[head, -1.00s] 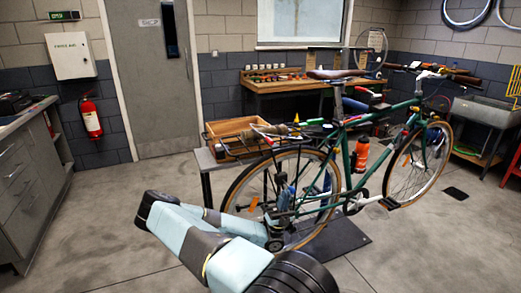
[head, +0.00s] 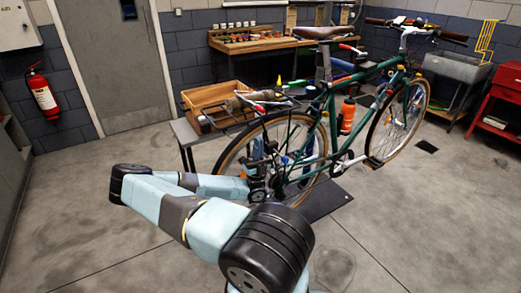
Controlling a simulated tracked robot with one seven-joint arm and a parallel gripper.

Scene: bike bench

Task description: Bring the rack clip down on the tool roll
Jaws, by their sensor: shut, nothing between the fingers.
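The green bicycle (head: 330,110) stands on a dark stand plate, with a dark rear rack (head: 232,123) over its back wheel. The rack clip is too small to tell apart from the thin bars and red-tipped parts around the roll. My gripper (head: 259,157) is small and dark, in front of the rear wheel and below the rack. It appears shut and empty, apart from the roll. Its fingertips are hard to separate from the wheel behind.
A wooden crate (head: 212,98) sits on a grey side bench (head: 186,130) behind the rack. An orange bottle (head: 347,115) shows by the frame. A workbench (head: 270,40) stands at the back wall, a red cabinet (head: 497,108) at right. The floor at left and front is clear.

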